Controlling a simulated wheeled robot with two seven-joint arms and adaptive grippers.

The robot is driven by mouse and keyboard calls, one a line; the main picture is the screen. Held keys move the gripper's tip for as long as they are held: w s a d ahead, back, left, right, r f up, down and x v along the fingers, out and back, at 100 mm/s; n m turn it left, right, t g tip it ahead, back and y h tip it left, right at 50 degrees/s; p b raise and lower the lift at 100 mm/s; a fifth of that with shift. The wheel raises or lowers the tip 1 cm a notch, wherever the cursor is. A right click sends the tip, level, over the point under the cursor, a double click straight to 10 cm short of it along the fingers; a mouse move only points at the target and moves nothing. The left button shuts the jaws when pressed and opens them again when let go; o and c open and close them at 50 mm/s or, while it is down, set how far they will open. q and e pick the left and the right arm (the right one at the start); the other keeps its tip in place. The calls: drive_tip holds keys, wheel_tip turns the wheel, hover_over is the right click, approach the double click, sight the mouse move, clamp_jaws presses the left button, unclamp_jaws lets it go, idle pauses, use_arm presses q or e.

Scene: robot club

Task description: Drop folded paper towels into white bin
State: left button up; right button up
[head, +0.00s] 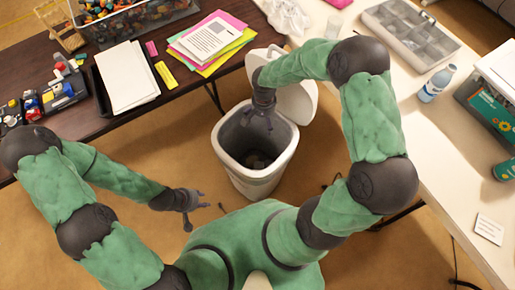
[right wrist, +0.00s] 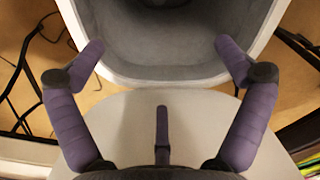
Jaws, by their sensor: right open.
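The white bin (head: 228,165) stands on the floor between two tables, with its lid (head: 296,97) raised behind it. Its opening also shows in the right wrist view (right wrist: 150,73). My right gripper (head: 260,122) is over the bin's mouth, its fingers apart with nothing between them; it also shows open in the right wrist view (right wrist: 160,50).
A dark table (head: 110,148) at left holds paper sheets (head: 210,40), a tray with white paper (head: 126,77) and toy parts. Cables lie on the floor.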

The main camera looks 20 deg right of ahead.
wheel_tip(320, 180, up, 8)
drive_tip(key=shift+f, duration=0.15)
idle(0.5)
drive_tip(key=shift+s, duration=0.1)
